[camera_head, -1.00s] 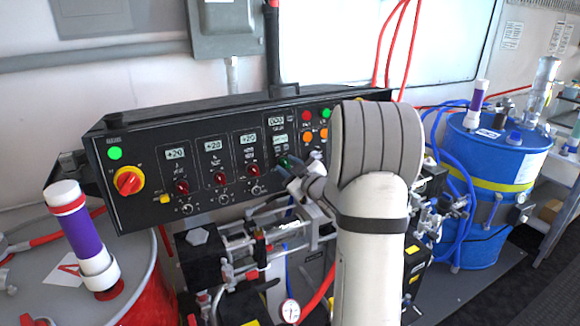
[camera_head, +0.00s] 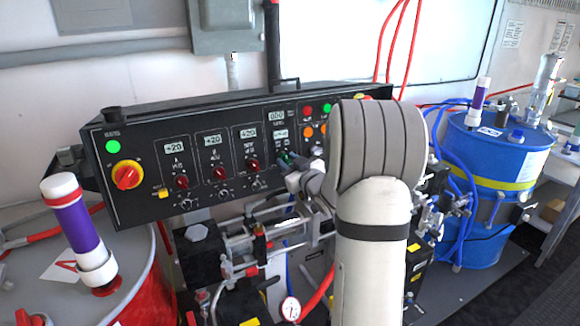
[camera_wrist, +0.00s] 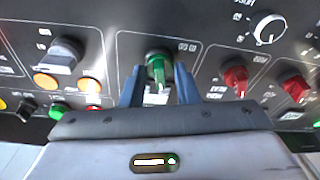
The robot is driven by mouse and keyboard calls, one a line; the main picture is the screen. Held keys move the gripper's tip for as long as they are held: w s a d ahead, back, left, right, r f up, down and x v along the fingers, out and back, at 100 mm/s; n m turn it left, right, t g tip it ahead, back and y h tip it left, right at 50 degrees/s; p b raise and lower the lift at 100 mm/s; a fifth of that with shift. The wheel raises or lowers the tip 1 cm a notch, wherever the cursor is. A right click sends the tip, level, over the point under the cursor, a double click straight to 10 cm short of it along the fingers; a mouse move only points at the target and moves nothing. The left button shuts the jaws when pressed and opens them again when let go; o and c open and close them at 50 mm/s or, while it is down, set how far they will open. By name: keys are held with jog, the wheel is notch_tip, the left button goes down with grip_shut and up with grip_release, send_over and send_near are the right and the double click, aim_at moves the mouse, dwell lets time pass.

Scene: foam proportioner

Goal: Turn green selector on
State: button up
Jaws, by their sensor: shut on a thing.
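The green selector (camera_wrist: 159,67) is on the black control panel (camera_head: 150,205). In the wrist view it stands between the two blue fingers of my gripper (camera_wrist: 159,84), which are shut on it. In the head view my gripper (camera_head: 288,160) reaches the panel's lower middle, and my arm hides part of the panel to the right. The selector is small and mostly covered there.
Red selectors (camera_wrist: 236,78) sit beside the green one, and a grey knob (camera_wrist: 64,56) is on the other side. Orange buttons (camera_wrist: 45,81) are near. A red drum (camera_head: 140,285) stands left and a blue drum (camera_head: 495,165) right.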

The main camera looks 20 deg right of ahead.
jog(key=m+b, duration=0.1)
jog(key=m, duration=0.1)
jog(key=m+h, duration=0.1)
jog(key=m, duration=0.2)
jog(key=shift+a+f+h+b, duration=0.1)
jog(key=shift+a+h+b, duration=0.05)
jog(key=shift+h+b, duration=0.2)
jog(key=shift+m+h+b, duration=0.4)
jog(key=shift+m+h, duration=0.15)
jog(key=shift+m, duration=2.35)
jog(key=o, duration=0.6)
jog(key=shift+s, duration=0.1)
jog(key=s, duration=0.2)
jog(key=s+b, duration=0.1)
jog(key=s, duration=0.4)
jog(key=shift+s+a, duration=0.3)
